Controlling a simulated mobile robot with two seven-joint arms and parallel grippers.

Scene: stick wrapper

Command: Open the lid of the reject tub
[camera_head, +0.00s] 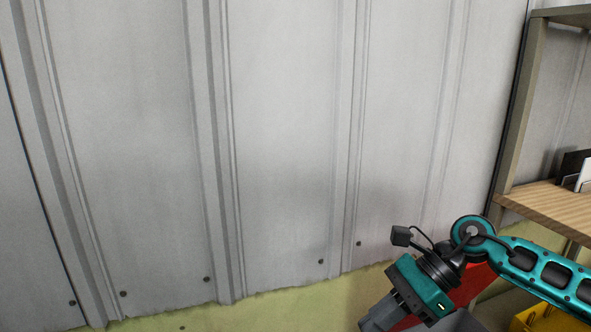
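My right arm comes in from the right edge, and its gripper (378,320) points down and left at the bottom of the head view. Its fingertips are cut off or too unclear to tell whether it is open or shut. A red surface (468,290) shows partly behind this gripper; it may be part of the reject tub, but I cannot tell. No lid is clearly visible. My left gripper is not in view.
A grey corrugated metal wall (280,140) fills most of the view, above a yellow-green lower band (300,308). At the right stands a shelf unit with a wooden board (545,205). A yellow object (550,320) shows at bottom right.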

